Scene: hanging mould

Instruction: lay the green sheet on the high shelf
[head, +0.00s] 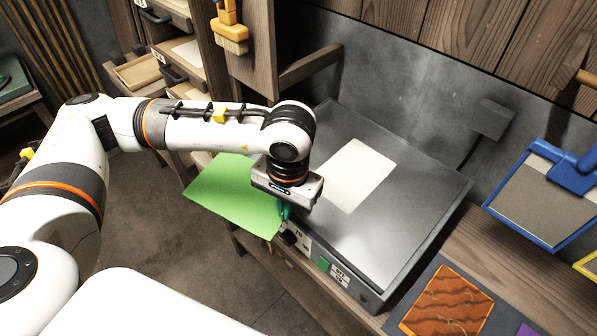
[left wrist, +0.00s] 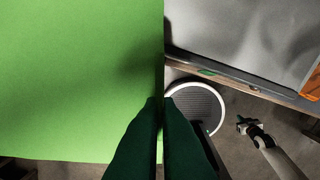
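The green sheet (head: 225,190) hangs out flat beside the grey metal hot plate, over the floor. It fills the left half of the left wrist view (left wrist: 75,75). My left gripper (head: 284,213) has its dark green fingers shut on the sheet's right edge; in the left wrist view the fingers (left wrist: 160,102) meet there. A wooden shelf unit (head: 208,62) with several levels stands at the back left; which level is the high shelf I cannot tell. A white arm with a dark end (left wrist: 250,126), probably my right one, shows small in the left wrist view; its fingers are unclear.
The metal hot plate (head: 410,205) carries a cream sheet (head: 356,174) and sits on a wooden bench. A brush (head: 231,38) hangs from the shelf unit's side post. A blue-framed screen (head: 540,200) and an orange patterned sheet (head: 449,302) are at right.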

